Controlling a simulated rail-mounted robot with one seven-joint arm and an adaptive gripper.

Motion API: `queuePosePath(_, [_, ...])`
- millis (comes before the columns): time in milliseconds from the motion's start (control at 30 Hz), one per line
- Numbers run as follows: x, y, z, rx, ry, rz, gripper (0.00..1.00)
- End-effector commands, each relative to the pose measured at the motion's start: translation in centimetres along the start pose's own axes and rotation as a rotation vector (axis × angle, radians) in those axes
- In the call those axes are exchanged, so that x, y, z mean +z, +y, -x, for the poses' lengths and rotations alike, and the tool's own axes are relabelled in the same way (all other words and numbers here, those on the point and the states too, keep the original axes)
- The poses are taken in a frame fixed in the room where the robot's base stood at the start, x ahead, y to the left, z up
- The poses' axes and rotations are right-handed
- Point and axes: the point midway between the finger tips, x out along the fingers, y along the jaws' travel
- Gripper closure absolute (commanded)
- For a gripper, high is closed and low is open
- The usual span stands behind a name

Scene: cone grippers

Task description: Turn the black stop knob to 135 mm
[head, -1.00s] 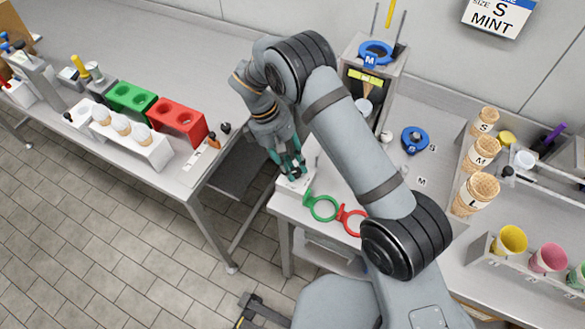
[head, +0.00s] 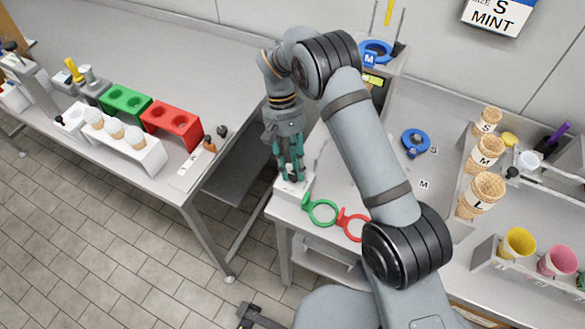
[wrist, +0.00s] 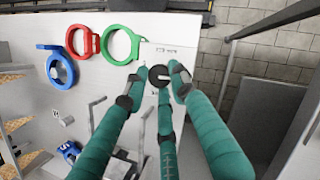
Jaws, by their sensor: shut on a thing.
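The black stop knob (wrist: 159,76) shows in the wrist view as a dark disc with a pale slot, on a white plate with small printed marks too small to read. My gripper (wrist: 158,84) has its teal fingers closed around the knob. In the head view my gripper (head: 291,178) points down over a small white block (head: 291,190) at the near left corner of the counter. The knob is hidden behind the fingers there, and I cannot read any millimetre setting.
A green ring (head: 323,211) and a red ring (head: 353,226) lie right of my gripper at the counter's front edge. A blue ring holder (head: 415,142) sits further back. A gap separates this counter from the left bench (head: 200,55). Cones (head: 480,193) stand at right.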

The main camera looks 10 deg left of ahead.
Motion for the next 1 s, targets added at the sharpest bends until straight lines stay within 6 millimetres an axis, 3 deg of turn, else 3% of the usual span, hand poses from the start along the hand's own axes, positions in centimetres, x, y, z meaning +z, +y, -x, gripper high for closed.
queuePosePath(567, [0.14, 0.09, -0.06, -0.011, -0.005, -0.028, 1.00])
queuePosePath(600, [0.14, 0.09, -0.06, -0.010, -0.005, -0.028, 0.72])
queuePosePath(900, [0.07, 0.04, -0.03, -0.011, -0.002, -0.026, 0.55])
queuePosePath(1000, [0.06, 0.03, -0.03, -0.011, -0.002, -0.025, 0.55])
